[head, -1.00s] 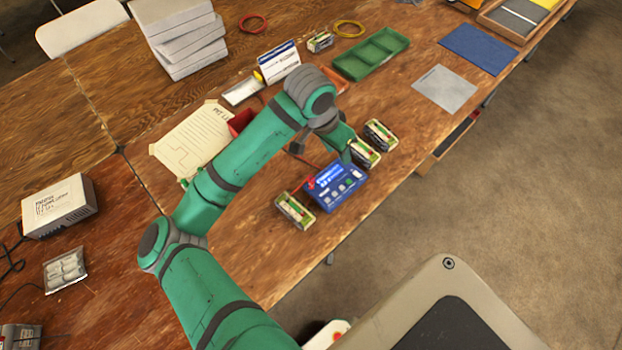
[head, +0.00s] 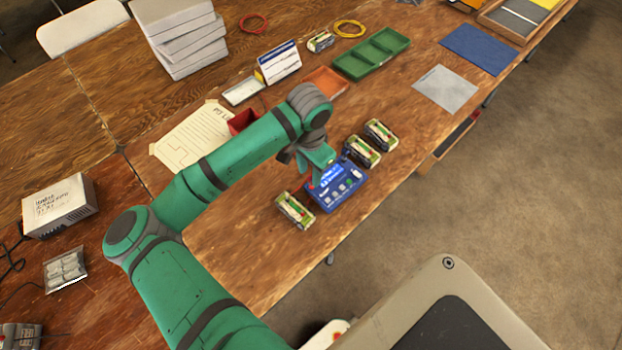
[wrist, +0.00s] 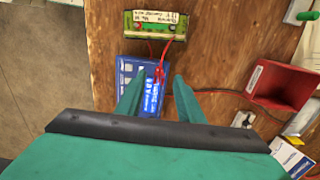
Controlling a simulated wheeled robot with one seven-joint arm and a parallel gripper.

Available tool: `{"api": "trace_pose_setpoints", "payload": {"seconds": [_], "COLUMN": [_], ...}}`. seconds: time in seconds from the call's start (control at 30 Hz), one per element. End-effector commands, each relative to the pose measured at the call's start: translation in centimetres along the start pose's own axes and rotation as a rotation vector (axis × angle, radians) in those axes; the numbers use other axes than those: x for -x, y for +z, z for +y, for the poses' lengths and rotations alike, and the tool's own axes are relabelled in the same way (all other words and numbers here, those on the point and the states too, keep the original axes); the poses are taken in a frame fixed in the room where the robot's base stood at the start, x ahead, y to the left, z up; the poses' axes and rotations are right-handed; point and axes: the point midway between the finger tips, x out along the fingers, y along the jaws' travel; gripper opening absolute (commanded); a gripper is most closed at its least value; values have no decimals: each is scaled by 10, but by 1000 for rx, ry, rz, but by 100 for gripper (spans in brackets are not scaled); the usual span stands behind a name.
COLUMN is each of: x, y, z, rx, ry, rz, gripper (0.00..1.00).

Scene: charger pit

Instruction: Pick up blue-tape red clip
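The red clip (wrist: 159,74) sits on the blue charger (wrist: 128,70), with red leads running from it; I cannot make out blue tape on it. The charger also shows in the head view (head: 345,192), where the clip is mostly hidden by my gripper. My gripper (wrist: 157,84) is open, one finger on each side of the clip in the wrist view, with nothing held. In the head view my gripper (head: 317,160) is over the charger's far left corner. I cannot tell its exact height above the clip.
A battery pack (head: 295,210) lies left of the charger and two more, a near one (head: 362,150) and a far one (head: 381,135), lie beyond it. A red bin (wrist: 285,85) stands off to the side. The table's front edge is close to the charger.

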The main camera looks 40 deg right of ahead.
Motion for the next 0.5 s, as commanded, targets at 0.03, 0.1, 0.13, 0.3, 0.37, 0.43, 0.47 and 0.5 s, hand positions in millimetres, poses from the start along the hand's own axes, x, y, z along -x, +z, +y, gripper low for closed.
{"api": "trace_pose_setpoints", "payload": {"seconds": [0.03, 0.1, 0.13, 0.3, 0.37, 0.43, 0.47, 0.5], "x": [-8, -18, -22, -38, -41, -42, -41, -41], "y": [-2, -4, -5, -5, -5, -5, -5, -5], "z": [1, 1, 2, 1, 1, 1, 1, 1], "rx": [0, 0, 0, 1, 1, 0, 0, 1], "ry": [1, 0, 0, 0, 0, 0, 0, 0], "rz": [-3, -3, -3, -1, 0, 0, 0, 0], "gripper": [34, 34, 34, 34, 34, 34, 34, 34]}}
